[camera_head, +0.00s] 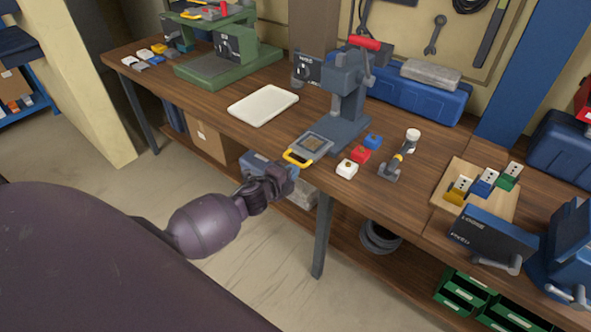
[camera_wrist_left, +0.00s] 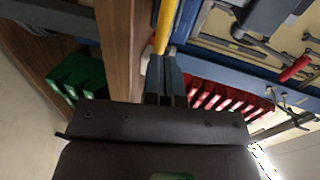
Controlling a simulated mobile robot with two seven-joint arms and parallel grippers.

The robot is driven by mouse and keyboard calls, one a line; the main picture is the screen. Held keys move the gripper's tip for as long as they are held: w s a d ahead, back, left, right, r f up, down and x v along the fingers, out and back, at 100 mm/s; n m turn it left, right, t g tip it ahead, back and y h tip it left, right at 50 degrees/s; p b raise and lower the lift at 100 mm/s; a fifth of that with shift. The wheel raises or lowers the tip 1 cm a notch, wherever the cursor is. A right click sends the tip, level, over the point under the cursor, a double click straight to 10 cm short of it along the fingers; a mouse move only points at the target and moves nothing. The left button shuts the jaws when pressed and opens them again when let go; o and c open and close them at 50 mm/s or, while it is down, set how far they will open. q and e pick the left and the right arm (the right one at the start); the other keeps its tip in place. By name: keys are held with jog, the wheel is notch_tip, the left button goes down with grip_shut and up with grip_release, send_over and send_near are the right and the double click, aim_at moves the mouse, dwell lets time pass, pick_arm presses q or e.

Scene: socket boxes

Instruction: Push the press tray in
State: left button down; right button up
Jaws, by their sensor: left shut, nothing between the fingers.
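The press (camera_head: 347,95), grey-blue with a red lever handle, stands on the workbench. Its tray (camera_head: 318,138), a grey plate with a square brownish centre, sticks out toward the front edge of the bench. The tray's yellow handle (camera_head: 297,158) faces my left gripper (camera_head: 290,171). That gripper is shut and empty, just in front of the handle at the bench edge. In the left wrist view the yellow handle (camera_wrist_left: 166,25) lies just beyond the closed fingertips (camera_wrist_left: 165,62); I cannot tell whether they touch. My right gripper is not in view.
The bench's front edge runs beneath the handle.

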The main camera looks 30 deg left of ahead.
aim_at(313, 154)
pick_arm(q)
jog(key=shift+x, duration=0.85)
jog(key=shift+w, duration=0.15)
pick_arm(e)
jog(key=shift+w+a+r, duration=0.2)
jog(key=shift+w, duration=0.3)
pick_arm(q)
jog(key=x, duration=0.2)
jog(key=r+b+x, duration=0.1)
jog(key=x, duration=0.2)
jog(key=b+x, duration=0.1)
jog(key=x, duration=0.2)
jog(key=shift+w+d+r, duration=0.1)
jog(key=shift+w+r, duration=0.15)
jog(key=shift+w, duration=0.15)
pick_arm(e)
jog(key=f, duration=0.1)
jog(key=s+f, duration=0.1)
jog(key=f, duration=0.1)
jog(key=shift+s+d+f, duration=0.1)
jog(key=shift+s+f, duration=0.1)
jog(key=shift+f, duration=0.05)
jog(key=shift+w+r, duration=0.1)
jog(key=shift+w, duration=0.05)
